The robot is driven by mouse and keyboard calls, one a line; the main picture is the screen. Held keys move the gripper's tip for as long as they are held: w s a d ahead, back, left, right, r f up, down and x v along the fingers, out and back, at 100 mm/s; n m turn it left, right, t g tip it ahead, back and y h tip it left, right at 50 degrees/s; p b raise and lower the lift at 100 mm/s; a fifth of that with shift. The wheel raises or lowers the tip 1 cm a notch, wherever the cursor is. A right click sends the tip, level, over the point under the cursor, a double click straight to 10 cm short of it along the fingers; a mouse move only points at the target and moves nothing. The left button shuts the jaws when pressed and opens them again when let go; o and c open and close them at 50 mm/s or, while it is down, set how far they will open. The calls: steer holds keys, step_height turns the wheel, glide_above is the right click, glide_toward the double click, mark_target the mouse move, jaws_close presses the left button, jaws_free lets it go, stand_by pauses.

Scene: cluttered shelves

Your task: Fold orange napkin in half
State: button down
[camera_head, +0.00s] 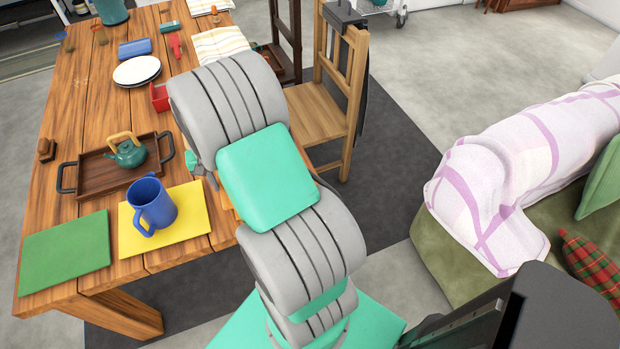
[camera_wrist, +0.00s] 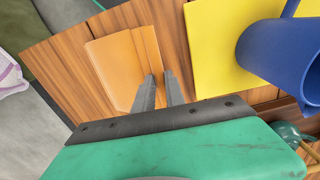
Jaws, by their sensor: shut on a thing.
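The orange napkin (camera_wrist: 122,62) lies on the wooden table near its edge in the wrist view. The exact pinch is hard to make out. In the head view my arm hides most of the napkin, and only a small orange piece (camera_head: 229,207) shows beside it.
A yellow napkin (camera_head: 190,222) with a blue mug (camera_head: 152,205) on it lies beside the orange one. A green napkin (camera_head: 65,254) lies further left. A brown tray (camera_head: 98,180) holds a teapot (camera_head: 128,153). A wooden chair (camera_head: 325,112) stands at the table's right side.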

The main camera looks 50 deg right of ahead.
steer(key=shift+r, duration=0.1)
steer(key=f+b, duration=0.1)
steer(key=a+f+b, duration=0.1)
steer(key=f, duration=0.1)
steer(key=w+f+b, duration=0.1)
steer(key=f, duration=0.1)
steer(key=shift+a+f+b, duration=0.15)
steer(key=shift+f+b, duration=0.1)
steer(key=shift+b, duration=0.15)
steer(key=shift+r, duration=0.15)
steer(key=c, duration=1.3)
jaws_free()
step_height(320, 180, up, 7)
steer(key=p, duration=0.5)
